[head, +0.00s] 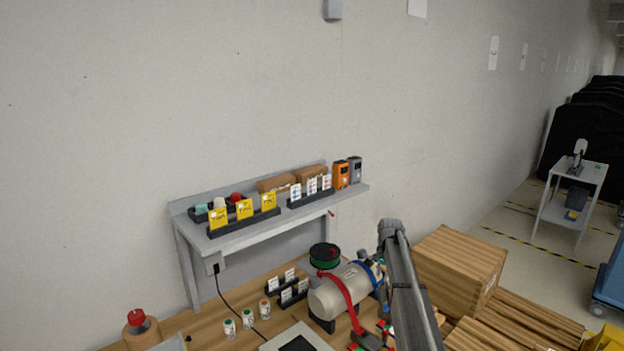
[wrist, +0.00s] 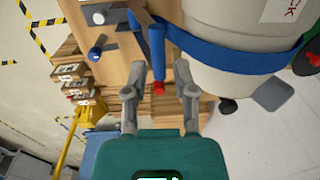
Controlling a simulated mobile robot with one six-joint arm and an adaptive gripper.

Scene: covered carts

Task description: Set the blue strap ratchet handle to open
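A cream tank (head: 325,300) lies on the wooden bench, with a blue strap (head: 367,270) around its right part. In the wrist view the blue strap (wrist: 240,60) wraps the tank (wrist: 225,32). In the head view my arm hides the gripper and the handle.
A red strap (head: 342,290) crosses the tank's left part. A wooden crate (head: 458,268) is close on the right of my arm. A grey shelf (head: 268,228) with boxes and tags stands behind the bench.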

